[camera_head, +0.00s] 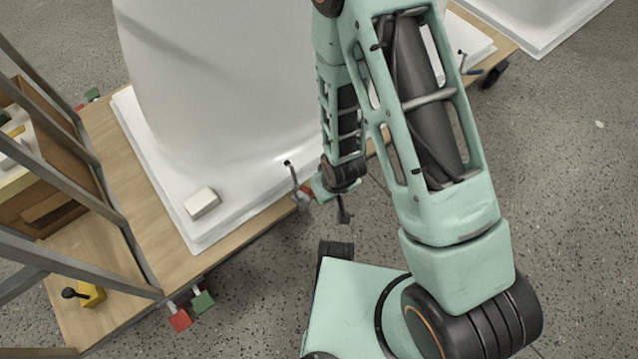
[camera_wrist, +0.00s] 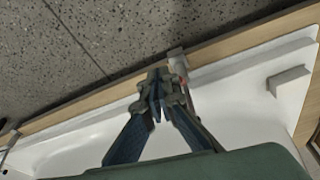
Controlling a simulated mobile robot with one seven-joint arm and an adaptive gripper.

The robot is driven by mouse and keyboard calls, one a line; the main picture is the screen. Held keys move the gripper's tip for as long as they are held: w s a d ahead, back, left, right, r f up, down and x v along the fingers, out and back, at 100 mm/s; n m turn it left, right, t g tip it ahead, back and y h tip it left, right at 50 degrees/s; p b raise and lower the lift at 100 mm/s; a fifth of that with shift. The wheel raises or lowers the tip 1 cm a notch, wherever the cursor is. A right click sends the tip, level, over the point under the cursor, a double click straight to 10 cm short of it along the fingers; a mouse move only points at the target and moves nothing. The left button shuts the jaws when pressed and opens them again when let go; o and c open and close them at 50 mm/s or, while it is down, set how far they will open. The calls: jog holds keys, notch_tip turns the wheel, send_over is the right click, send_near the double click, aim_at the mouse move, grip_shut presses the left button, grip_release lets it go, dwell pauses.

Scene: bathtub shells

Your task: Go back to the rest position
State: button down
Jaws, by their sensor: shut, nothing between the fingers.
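My gripper (camera_head: 342,212) hangs at the end of my arm in the head view, beside the near edge of the white bathtub shell (camera_head: 215,85). In the wrist view my gripper (camera_wrist: 158,88) has its fingertips together and nothing shows between them. It is over the rim of the shell (camera_wrist: 240,95), close to a small clamp (camera_wrist: 177,62) at the board's edge. The same clamp (camera_head: 294,180) shows in the head view just left of my gripper. I cannot tell whether the gripper touches it.
The shell stands on a wooden board (camera_head: 115,160). A white block (camera_head: 202,203) lies on its rim. A metal frame (camera_head: 75,235) stands at left, with a yellow piece (camera_head: 92,294) and red and green blocks (camera_head: 203,302) nearby. Another white shell (camera_head: 545,20) is at upper right. Speckled floor (camera_head: 570,190) is clear at right.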

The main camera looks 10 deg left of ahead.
jog(key=shift+s+d+r, duration=0.2)
jog(key=shift+s+d, duration=0.2)
jog(key=shift+s, duration=0.05)
dwell(0.3)
